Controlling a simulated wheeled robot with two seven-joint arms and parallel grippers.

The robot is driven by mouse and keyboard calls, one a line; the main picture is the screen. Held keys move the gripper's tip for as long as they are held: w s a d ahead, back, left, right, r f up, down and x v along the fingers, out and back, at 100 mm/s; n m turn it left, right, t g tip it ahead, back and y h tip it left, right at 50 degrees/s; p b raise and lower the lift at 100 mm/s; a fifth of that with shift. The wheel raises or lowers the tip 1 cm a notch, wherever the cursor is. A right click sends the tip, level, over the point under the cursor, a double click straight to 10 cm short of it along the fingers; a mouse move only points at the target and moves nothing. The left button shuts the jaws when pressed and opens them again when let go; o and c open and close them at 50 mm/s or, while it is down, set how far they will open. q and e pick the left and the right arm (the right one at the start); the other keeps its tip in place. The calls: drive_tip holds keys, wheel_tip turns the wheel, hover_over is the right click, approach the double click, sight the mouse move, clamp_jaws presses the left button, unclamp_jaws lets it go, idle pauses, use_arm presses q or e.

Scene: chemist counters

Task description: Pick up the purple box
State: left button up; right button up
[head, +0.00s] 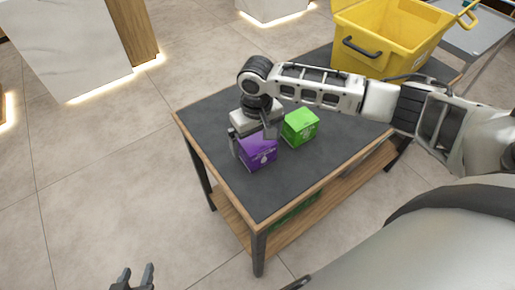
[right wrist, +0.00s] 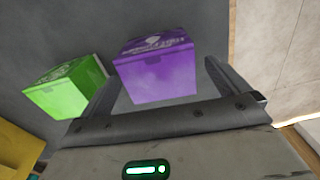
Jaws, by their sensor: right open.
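The purple box (head: 257,152) sits on the dark-topped table, near its left end. In the right wrist view the purple box (right wrist: 157,70) lies between the two fingers of my right gripper (right wrist: 160,92). My right gripper (head: 252,147) is open and reaches down over the box from above, with a finger on either side. I cannot tell whether the fingers touch it. My left gripper (head: 133,279) shows at the bottom edge of the head view, low over the floor, with its fingers apart and empty.
A green box (head: 300,126) stands close to the right of the purple one. A yellow bin (head: 385,42) stands at the table's far end. The dark tabletop (head: 290,185) is clear in front of the boxes. White counters (head: 70,45) stand beyond the tiled floor.

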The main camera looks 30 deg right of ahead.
wheel_tip(320, 180, down, 4)
drive_tip(key=shift+w+f, duration=0.1)
drive_tip(key=c, duration=1.1)
drive_tip(key=shift+r, duration=0.2)
